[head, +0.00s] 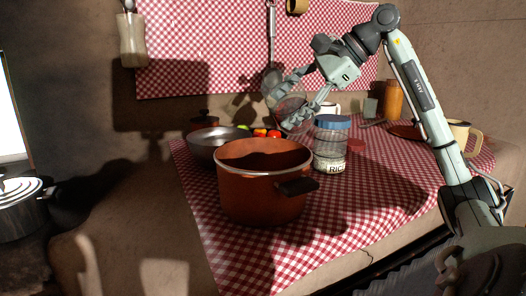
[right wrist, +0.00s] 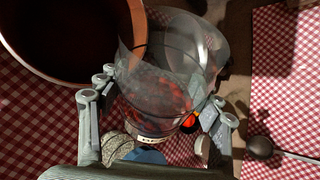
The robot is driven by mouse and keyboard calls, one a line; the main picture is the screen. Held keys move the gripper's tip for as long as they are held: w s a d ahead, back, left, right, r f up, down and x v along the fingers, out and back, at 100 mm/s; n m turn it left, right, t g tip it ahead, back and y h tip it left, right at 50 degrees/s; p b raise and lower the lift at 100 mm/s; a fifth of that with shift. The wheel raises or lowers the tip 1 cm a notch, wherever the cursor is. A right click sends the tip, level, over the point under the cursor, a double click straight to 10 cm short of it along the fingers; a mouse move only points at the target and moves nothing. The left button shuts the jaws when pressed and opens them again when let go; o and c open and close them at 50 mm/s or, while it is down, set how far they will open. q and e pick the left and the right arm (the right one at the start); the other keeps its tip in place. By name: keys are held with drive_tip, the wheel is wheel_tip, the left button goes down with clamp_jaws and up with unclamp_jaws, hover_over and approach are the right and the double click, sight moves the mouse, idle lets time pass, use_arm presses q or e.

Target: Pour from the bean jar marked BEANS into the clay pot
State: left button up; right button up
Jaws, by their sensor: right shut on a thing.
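The clay pot (head: 262,195) is a large open reddish-brown pot with a dark handle, on the checked cloth; its rim (right wrist: 138,30) shows at the upper left in the right wrist view. My right gripper (head: 291,101) is shut on a clear glass jar (head: 289,108), held up above the cloth behind the pot. In the right wrist view my gripper's fingers (right wrist: 160,112) flank the jar (right wrist: 158,95), which holds dark red beans. The jar's mouth appears open. My left gripper is not in view.
A blue-lidded jar marked RIC (head: 330,150) stands right of the pot. A metal bowl (head: 214,145) with vegetables (head: 266,133) near it lies behind. A cream mug (head: 463,138) and an orange-brown container (head: 392,101) stand right. The front right cloth is clear.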

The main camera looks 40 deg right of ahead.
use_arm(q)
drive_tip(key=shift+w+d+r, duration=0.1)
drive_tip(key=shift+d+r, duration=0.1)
use_arm(e)
drive_tip(key=shift+d+f+n+h, duration=0.15)
drive_tip(key=shift+n+h, duration=0.25)
drive_tip(key=shift+h, duration=0.4)
idle(0.3)
drive_tip(key=shift+r+n+h+p, duration=0.3)
drive_tip(key=shift+r+h+p, duration=0.05)
drive_tip(key=shift+h+p, duration=0.05)
drive_tip(key=shift+r+t, duration=0.1)
drive_tip(key=shift+t, duration=0.3)
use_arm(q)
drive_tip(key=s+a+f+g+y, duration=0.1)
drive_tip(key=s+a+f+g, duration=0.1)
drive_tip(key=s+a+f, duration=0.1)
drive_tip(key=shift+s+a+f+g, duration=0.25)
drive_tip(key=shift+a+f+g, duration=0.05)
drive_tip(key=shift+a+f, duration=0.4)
use_arm(e)
drive_tip(key=shift+h, duration=0.3)
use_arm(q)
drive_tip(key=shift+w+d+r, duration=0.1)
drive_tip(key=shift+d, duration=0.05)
use_arm(e)
drive_tip(key=shift+n+h, duration=0.3)
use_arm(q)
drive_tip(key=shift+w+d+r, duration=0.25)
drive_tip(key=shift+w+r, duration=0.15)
